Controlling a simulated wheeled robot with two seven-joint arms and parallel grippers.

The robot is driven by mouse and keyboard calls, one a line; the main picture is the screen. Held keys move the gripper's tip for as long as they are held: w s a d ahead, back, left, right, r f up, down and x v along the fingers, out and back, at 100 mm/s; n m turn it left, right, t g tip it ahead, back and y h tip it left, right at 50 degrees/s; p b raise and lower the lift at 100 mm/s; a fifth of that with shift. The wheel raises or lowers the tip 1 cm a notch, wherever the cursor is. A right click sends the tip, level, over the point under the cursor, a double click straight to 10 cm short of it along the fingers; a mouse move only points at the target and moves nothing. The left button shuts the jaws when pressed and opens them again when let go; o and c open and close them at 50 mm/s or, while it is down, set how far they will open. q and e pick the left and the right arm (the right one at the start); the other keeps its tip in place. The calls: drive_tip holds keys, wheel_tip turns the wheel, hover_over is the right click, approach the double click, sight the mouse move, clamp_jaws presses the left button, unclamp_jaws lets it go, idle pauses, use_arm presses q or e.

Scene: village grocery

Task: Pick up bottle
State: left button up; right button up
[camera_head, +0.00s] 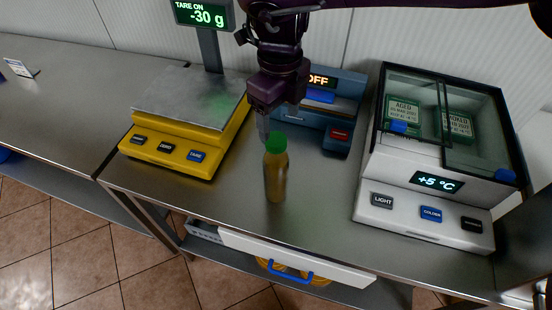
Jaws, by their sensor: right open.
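The bottle (275,178) has a green cap and yellow-brown contents. It stands upright on the steel counter (225,205), near the front edge. My right gripper (266,124) comes down from the top on its dark purple arm. It is just behind and above the bottle's cap, open, with its fingers pointing down and partly hidden by the cap. I cannot tell whether a finger touches the bottle. The bottle is not held. My left gripper is not in view.
A yellow scale (170,152) with a display reading -30 g stands left. A blue device (337,138) showing OFF is behind the bottle. A white glass-topped cooler (425,208) stands right. A white drawer (290,256) with a blue handle is below. The counter around the bottle is clear.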

sight(276, 140)
drive_tip(key=shift+s+f+p, duration=0.55)
drive_tip(key=shift+s+f, duration=0.4)
drive_tip(key=shift+f, duration=0.15)
drive_tip(key=shift+a+f+p, duration=0.15)
drive_tip(key=shift+f+p, duration=0.25)
drive_tip(key=shift+f, duration=0.25)
drive_tip(key=shift+a+f+p, duration=0.15)
drive_tip(key=shift+f+p, duration=0.25)
drive_tip(key=shift+f, duration=0.2)
wheel_tip(276, 140, down, 2)
drive_tip(key=shift+w+f, duration=0.1)
drive_tip(key=shift+w, duration=0.05)
drive_tip(key=c, duration=0.9)
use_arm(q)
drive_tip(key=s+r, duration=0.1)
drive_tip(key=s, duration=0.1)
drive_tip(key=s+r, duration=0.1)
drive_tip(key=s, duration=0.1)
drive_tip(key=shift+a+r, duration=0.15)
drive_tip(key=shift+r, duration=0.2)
use_arm(e)
clamp_jaws()
